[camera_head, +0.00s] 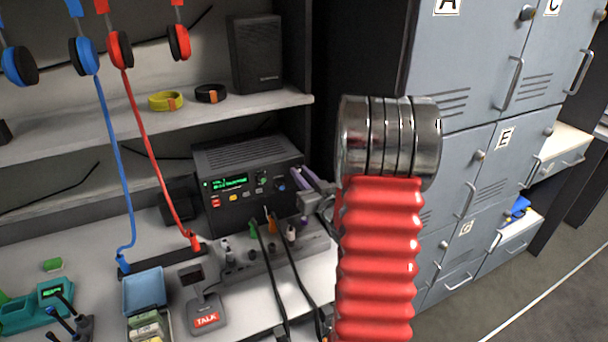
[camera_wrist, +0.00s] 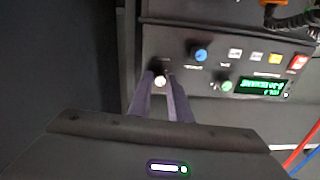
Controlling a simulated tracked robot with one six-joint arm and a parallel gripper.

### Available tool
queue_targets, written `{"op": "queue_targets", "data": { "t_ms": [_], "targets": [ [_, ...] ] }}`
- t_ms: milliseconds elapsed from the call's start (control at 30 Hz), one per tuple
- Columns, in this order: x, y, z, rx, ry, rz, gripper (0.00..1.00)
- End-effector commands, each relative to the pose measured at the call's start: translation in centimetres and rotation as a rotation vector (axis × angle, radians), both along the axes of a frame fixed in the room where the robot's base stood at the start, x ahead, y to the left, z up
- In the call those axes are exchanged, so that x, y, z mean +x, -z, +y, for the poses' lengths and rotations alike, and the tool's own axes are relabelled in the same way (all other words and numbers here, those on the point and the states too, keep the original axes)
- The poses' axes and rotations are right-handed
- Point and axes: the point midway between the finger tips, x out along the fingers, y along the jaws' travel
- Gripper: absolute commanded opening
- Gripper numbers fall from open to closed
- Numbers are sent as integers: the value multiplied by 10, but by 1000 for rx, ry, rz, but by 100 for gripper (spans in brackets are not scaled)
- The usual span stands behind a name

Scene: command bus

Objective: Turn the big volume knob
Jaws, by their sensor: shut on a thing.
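The black radio set (camera_head: 245,185) stands on the desk, its green display lit. My gripper (camera_head: 303,176) is at the right end of its front panel, its purple fingers reaching to the panel. In the wrist view, where the panel looks upside down, my gripper (camera_wrist: 163,78) is shut on a dark knob with a pale, bright face (camera_wrist: 160,81), one finger on each side. I take this for the big volume knob; its markings are not readable. In the head view the fingers hide this knob.
A blue knob (camera_wrist: 200,53) and a green knob (camera_wrist: 227,86) are close beside the held knob. Cables and small connectors (camera_head: 265,235) stand before the radio. A talk microphone (camera_head: 206,314) stands on the desk. A speaker (camera_head: 256,52) is on the shelf above.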

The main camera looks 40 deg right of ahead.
Motion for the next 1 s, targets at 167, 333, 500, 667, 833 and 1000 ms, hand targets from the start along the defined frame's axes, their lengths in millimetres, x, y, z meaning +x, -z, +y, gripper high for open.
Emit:
{"op": "queue_targets", "data": {
  "t_ms": [167, 333, 500, 667, 833, 1000],
  "targets": [
    [-1, -1, -3, 113, 5, -35, 0],
    [-1, -1, -3, 252, 5, -77, 0],
    [-2, 0, -4, 399, 6, -120, 0],
    [-2, 0, -4, 524, 7, -157, 0],
    [-2, 1, -5, 626, 8, -187, 0],
    [-2, 1, -5, 688, 10, -206, 0]
  ]
}}
